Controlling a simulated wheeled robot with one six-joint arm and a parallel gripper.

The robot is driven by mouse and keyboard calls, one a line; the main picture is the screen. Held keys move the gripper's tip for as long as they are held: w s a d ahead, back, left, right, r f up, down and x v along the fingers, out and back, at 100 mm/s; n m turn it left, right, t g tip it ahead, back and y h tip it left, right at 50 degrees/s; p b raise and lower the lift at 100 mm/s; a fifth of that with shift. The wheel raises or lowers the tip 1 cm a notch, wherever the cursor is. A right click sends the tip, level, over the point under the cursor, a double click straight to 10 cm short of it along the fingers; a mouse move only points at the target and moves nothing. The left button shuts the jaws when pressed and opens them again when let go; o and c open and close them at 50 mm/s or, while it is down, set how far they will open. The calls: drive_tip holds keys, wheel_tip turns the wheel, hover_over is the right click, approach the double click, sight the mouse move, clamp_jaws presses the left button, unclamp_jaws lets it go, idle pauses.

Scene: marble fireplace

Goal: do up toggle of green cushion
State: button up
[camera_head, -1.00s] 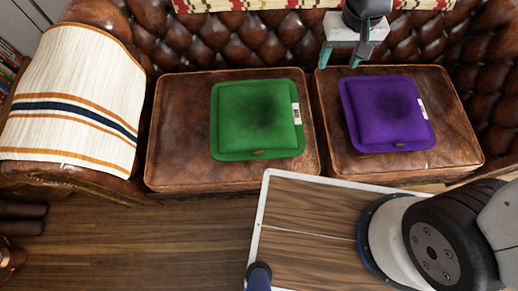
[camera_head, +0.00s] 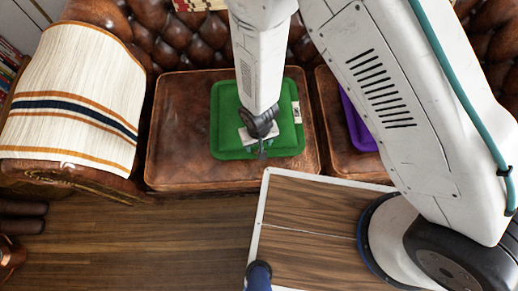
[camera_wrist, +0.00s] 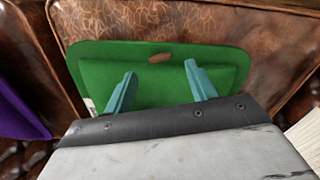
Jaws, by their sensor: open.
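The green cushion (camera_head: 228,118) lies flat on the left brown leather seat, with a white label on its right side. In the wrist view the green cushion (camera_wrist: 100,66) shows its small brown toggle (camera_wrist: 160,57) near the edge at the top of the picture. My gripper (camera_head: 262,152) is over the cushion's front part in the head view and hides the toggle there. In the wrist view my gripper's teal fingers (camera_wrist: 158,85) are apart and empty, pointing toward the toggle edge. The toggle lies beyond the fingertips, between their lines. I cannot tell whether the fingers touch the cushion.
The purple cushion (camera_head: 355,128) lies on the right seat, mostly behind my arm. A striped throw (camera_head: 70,115) covers the sofa arm at left. The tufted sofa back (camera_head: 185,45) rises behind. Wooden floor (camera_head: 130,235) is open at the front left.

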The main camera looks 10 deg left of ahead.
wheel_tip(320, 180, down, 6)
drive_tip(key=shift+f, duration=0.1)
idle(0.4)
